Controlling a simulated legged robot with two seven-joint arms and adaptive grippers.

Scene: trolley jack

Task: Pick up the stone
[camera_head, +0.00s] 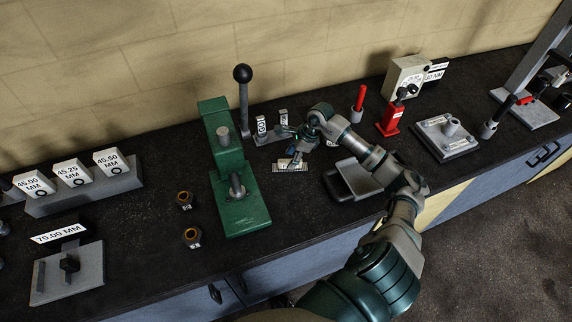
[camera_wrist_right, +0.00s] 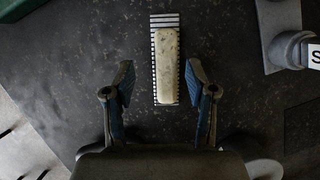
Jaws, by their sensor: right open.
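The stone (camera_wrist_right: 166,62) is a pale, elongated block with rounded ends. It lies on a flat base with dark and light stripes (camera_wrist_right: 165,20) on the dark bench top. In the head view the stone (camera_head: 290,164) is small, just below my right gripper (camera_head: 291,147). My right gripper (camera_wrist_right: 159,80) is open and empty. In the wrist view its two blue-padded fingers stand apart, with the stone ahead and between their lines, slightly right of centre. The fingers do not touch it. My left gripper is not in view.
A green press (camera_head: 243,212) with a black-knobbed lever (camera_head: 243,100) stands left of my right gripper. A grey tray (camera_head: 338,188) lies to the right, under my forearm. Small labelled blocks (camera_head: 262,127) stand behind the gripper. A red tool (camera_head: 390,120) is farther right.

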